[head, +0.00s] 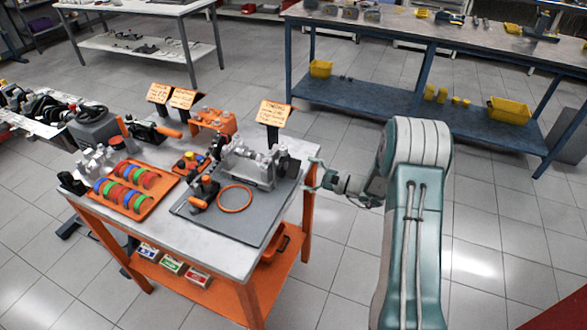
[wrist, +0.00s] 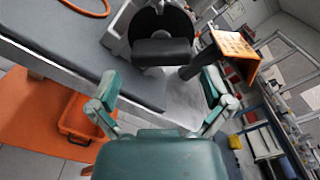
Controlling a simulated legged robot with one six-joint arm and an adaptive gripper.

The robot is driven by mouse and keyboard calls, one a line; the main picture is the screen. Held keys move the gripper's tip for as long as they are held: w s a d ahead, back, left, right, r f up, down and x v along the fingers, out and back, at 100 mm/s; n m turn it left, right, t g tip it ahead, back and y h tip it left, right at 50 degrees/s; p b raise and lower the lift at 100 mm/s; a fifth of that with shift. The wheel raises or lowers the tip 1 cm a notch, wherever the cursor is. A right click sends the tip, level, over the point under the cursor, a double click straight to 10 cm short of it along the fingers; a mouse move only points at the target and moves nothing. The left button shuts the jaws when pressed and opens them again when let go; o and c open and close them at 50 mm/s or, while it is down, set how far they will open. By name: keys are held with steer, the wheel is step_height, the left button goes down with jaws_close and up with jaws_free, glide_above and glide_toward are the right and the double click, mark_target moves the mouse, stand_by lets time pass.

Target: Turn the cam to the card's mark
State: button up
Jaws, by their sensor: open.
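The engine (head: 252,162) stands on a grey mat on the workbench. A dark round wheel (head: 288,168) is on its right end; the wrist view shows this black disc (wrist: 160,20) with a dark block-like grip (wrist: 161,52) across its lower part. I cannot tell any mark on it. An orange card (head: 276,114) with small, unreadable writing stands behind the engine; it also shows in the wrist view (wrist: 234,44). My gripper (head: 312,177) is open and empty at the bench's right edge, facing the wheel and apart from it. Its fingers (wrist: 158,92) are spread below the grip.
The grey mat (head: 244,226) also holds an orange ring (head: 235,198) and orange-handled tools. An orange tray (head: 152,206) with coloured rings lies left. Two more cards (head: 185,98) stand behind. An orange bin (wrist: 84,118) is below the bench. Floor right of the bench is clear.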

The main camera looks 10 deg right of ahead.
mark_target(294, 169)
steer(key=shift+x, duration=2)
steer(key=c, duration=0.9)
steer(key=shift+o, duration=0.2)
steer(key=shift+m, duration=0.3)
steer(key=m, duration=0.4)
steer(key=shift+m, duration=2)
